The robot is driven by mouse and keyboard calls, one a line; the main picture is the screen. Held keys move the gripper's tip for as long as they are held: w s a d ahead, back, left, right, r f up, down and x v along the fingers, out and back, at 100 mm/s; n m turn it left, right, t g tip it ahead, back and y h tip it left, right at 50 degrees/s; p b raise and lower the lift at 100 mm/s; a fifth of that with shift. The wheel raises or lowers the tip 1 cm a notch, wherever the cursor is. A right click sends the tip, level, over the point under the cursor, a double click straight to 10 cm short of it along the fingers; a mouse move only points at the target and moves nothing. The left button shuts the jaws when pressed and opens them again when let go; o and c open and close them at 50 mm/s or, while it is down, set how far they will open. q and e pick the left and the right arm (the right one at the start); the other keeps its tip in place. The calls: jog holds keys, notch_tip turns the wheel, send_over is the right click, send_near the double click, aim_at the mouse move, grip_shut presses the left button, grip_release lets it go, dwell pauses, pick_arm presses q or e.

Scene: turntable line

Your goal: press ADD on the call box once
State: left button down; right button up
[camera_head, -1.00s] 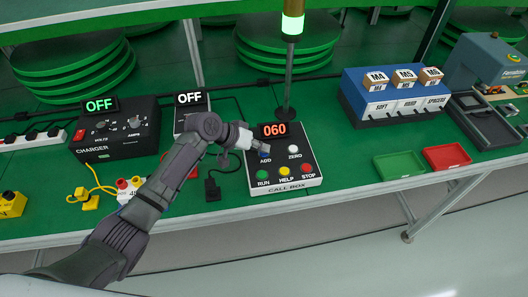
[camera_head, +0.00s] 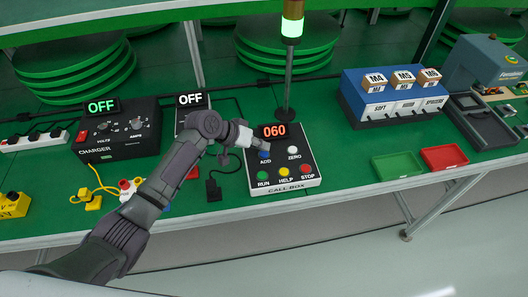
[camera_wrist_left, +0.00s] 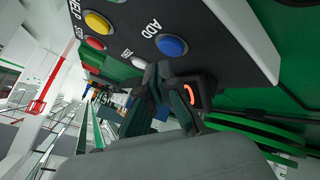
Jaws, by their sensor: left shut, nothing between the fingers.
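The call box (camera_head: 312,183) lies on the green bench, black-topped with a pale front edge. Its red display (camera_head: 274,130) reads 060. The blue ADD button (camera_head: 264,156) sits just below the display, left of the white ZERO button (camera_head: 293,150). My left gripper (camera_head: 264,145) is shut and empty, over the box between the display and ADD. In the left wrist view the ADD button (camera_wrist_left: 171,45) is uncovered, and the shut fingertips (camera_wrist_left: 158,72) are beside it, apart in the picture. Their height above the box is hard to tell. My right gripper is not in view.
Green RUN (camera_head: 263,176), yellow HELP (camera_head: 286,172) and red STOP (camera_head: 306,169) line the box's front. A lamp pole (camera_head: 289,75) with a lit green section stands behind. The charger (camera_head: 118,130) is at left. Green (camera_head: 397,166) and red (camera_head: 444,157) trays lie at right.

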aim_at(262, 153)
pick_arm(q)
jog(key=shift+r+p, duration=2.4)
jog(key=shift+r, duration=0.2)
jog(key=shift+f, duration=0.1)
